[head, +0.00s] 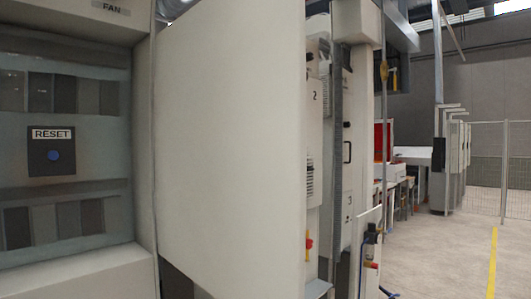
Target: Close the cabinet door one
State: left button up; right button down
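A large plain off-white door panel (230,140) fills the middle of the head view and stands swung out towards me. I take it as cabinet door one, but no number shows on the face I see. It hides much of the machine behind it. Beyond its right edge a white door marked 2 (314,110) shows in part. Neither of my grippers is in view.
A cabinet at left has a glazed panel, a RESET plate with a blue button (54,155) and a FAN label (111,8). A valve unit (370,250) stands low right of the door. Open floor (440,265) with a yellow line and a mesh fence (488,165) lie at right.

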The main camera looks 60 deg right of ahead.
aim_at(230, 142)
jog(key=l, duration=1.2)
jog(key=k+l, duration=0.15)
jog(key=l, duration=1.05)
jog(key=k+j, duration=0.1)
jog(key=k, duration=0.7)
